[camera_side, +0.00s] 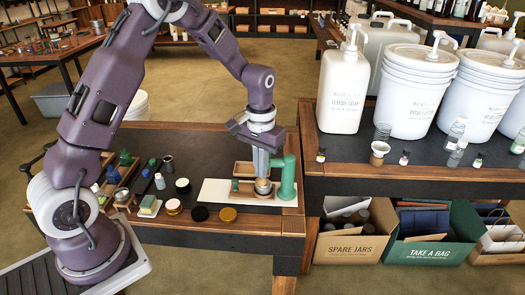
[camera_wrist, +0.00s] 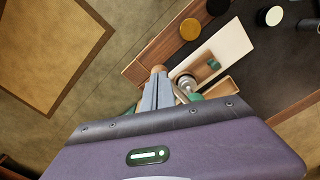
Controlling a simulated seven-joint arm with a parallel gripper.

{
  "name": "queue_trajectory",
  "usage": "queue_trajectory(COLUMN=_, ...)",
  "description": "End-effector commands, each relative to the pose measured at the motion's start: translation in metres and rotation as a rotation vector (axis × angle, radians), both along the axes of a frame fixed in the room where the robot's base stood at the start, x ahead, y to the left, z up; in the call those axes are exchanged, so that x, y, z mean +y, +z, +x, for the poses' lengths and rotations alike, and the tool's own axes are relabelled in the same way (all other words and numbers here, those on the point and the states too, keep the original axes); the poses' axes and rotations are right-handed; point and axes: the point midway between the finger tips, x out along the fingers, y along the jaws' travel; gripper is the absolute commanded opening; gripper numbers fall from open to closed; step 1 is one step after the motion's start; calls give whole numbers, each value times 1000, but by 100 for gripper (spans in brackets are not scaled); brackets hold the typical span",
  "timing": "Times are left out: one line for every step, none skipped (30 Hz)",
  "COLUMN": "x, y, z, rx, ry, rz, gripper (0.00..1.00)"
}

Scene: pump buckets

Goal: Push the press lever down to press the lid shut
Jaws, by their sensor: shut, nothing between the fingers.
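The green press (camera_side: 287,180) stands at the right end of a white board on the small table. A round metal-looking jar or tin (camera_side: 263,187) sits at the press; its round top also shows in the wrist view (camera_wrist: 187,82). My gripper (camera_side: 262,174) points down just left of the press column, above the jar in the side view. In the wrist view, my gripper (camera_wrist: 157,80) is shut and empty, its tips at a round wooden knob (camera_wrist: 158,69), apparently the lever's end. Whether they touch is unclear. My fingers hide most of the lever and part of the press.
The higher table (camera_side: 345,178) with large containers stands to the right.

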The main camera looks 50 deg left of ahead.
Motion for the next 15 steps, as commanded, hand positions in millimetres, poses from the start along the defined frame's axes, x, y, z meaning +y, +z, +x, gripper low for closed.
queue_trajectory(x=0, y=0, z=0, rx=0, ry=0, rz=1, gripper=0)
queue_trajectory(x=0, y=0, z=0, rx=1, ry=0, rz=1, gripper=0)
queue_trajectory(x=0, y=-1, z=0, rx=1, ry=0, rz=1, gripper=0)
queue_trajectory(x=0, y=-1, z=0, rx=1, ry=0, rz=1, gripper=0)
queue_trajectory(x=0, y=-2, z=0, rx=1, ry=0, rz=1, gripper=0)
queue_trajectory(x=1, y=-3, z=0, rx=1, ry=0, rz=1, gripper=0)
queue_trajectory(x=1, y=-4, z=0, rx=2, ry=0, rz=0, gripper=0)
queue_trajectory(x=1, y=-5, z=0, rx=2, ry=0, rz=0, gripper=0)
queue_trajectory(x=1, y=-6, z=0, rx=3, ry=1, rz=0, gripper=0)
queue_trajectory(x=1, y=-8, z=0, rx=2, ry=0, rz=0, gripper=0)
queue_trajectory(x=1, y=-9, z=0, rx=2, ry=1, rz=0, gripper=0)
queue_trajectory(x=1, y=-10, z=0, rx=1, ry=1, rz=1, gripper=0)
queue_trajectory(x=1, y=-11, z=0, rx=1, ry=1, rz=1, gripper=0)
queue_trajectory(x=1, y=-12, z=0, rx=1, ry=1, rz=1, gripper=0)
queue_trajectory(x=1, y=-12, z=0, rx=0, ry=1, rz=1, gripper=0)
